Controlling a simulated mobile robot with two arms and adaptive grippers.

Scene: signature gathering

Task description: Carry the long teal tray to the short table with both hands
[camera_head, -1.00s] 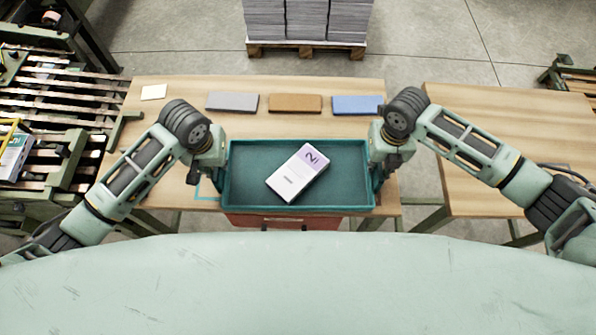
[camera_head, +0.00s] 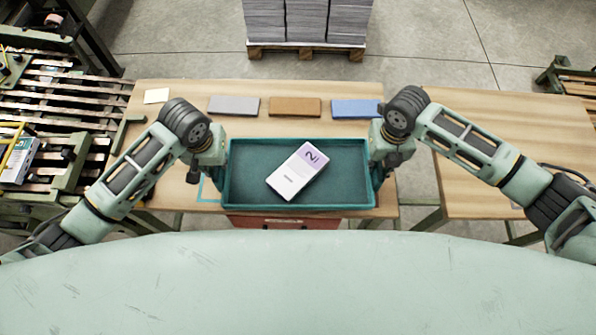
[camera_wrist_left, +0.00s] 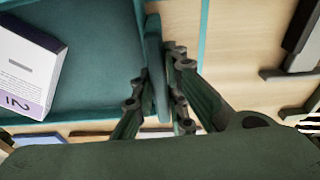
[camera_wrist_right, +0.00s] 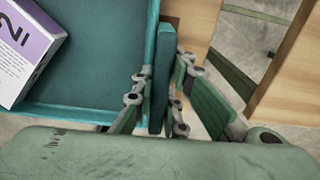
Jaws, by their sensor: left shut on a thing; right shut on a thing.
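The long teal tray (camera_head: 340,195) is in the middle of the head view, over the near edge of the wooden table. A white and purple box marked with a 2 (camera_head: 298,172) lies in it at a slant. My left gripper (camera_head: 222,180) is at the tray's left end, and in the left wrist view its fingers (camera_wrist_left: 157,90) are shut on that end's wall. My right gripper (camera_head: 376,178) is at the right end, and in the right wrist view its fingers (camera_wrist_right: 165,85) are shut on the wall there. The head view hides the fingertips.
Grey (camera_head: 234,105), brown (camera_head: 295,107) and blue (camera_head: 356,109) slabs lie behind the tray. A second wooden table (camera_head: 490,120) stands at the right, across a gap. A roller conveyor (camera_head: 75,130) is at the left. A loaded pallet (camera_head: 306,50) stands behind.

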